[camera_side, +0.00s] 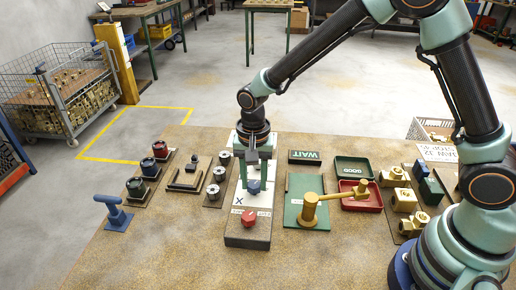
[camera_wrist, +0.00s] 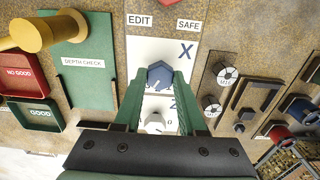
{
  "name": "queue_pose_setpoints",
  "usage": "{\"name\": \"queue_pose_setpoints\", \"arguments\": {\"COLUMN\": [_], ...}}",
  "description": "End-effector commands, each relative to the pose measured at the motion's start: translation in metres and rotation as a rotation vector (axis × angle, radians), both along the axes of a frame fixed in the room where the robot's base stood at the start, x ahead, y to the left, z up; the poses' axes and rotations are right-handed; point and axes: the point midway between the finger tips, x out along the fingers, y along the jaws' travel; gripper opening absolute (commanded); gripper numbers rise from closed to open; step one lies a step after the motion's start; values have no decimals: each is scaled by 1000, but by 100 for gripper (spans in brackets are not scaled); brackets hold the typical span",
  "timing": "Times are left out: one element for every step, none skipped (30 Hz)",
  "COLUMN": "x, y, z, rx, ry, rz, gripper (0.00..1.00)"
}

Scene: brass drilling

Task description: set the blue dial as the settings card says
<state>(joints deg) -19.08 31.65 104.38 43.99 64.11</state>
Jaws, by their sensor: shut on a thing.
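The blue dial (camera_wrist: 160,74) sits on the white face of a control panel (camera_side: 246,238), just below and left of the letter X in the wrist view. It also shows in the side view (camera_side: 254,187), above a red knob (camera_side: 249,217). My gripper (camera_wrist: 159,78) reaches down over the panel with its green fingers on either side of the blue dial, shut on it. I cannot read the blue dial's scale. A white card (camera_side: 437,152) with upside-down lettering stands at the right, too small to read fully.
Left of the panel are several grey round parts (camera_side: 213,191) and dark pots with coloured tops (camera_side: 135,187). A blue T-handled piece (camera_side: 113,214) stands farther left. Right of it are a green plate with a brass gauge (camera_side: 310,210), the red tray (camera_side: 374,205), and brass blocks (camera_side: 404,200).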

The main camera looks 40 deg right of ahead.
Motion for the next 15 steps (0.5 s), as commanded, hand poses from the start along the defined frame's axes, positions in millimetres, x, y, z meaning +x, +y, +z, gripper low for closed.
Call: {"name": "queue_pose_setpoints", "arguments": {"x": [2,2,2,2,2,2,1,1,1,1,1,1,1,1,1], "y": [-1,-1,-1,-1,-1,-1,-1,-1,-1,0,0,0,0,0,0], "z": [1,1,1,1,1,1,1,1,1,1,1,1,0,1,1], "rx": [1,1,1,1,1,1,1,1,1,1,1,1,1,0,1], "ry": [-4,-4,-4,-4,-4,-4,-4,-3,-3,-2,-2,-2,-2,-1,-2], "rz": [-3,-3,-3,-3,-2,-2,-2,-2,-1,-1,-1,-1,0,0,0], "gripper": [0,0,0,51,63,70,70,70,70,70,70,70,70,70,70]}}
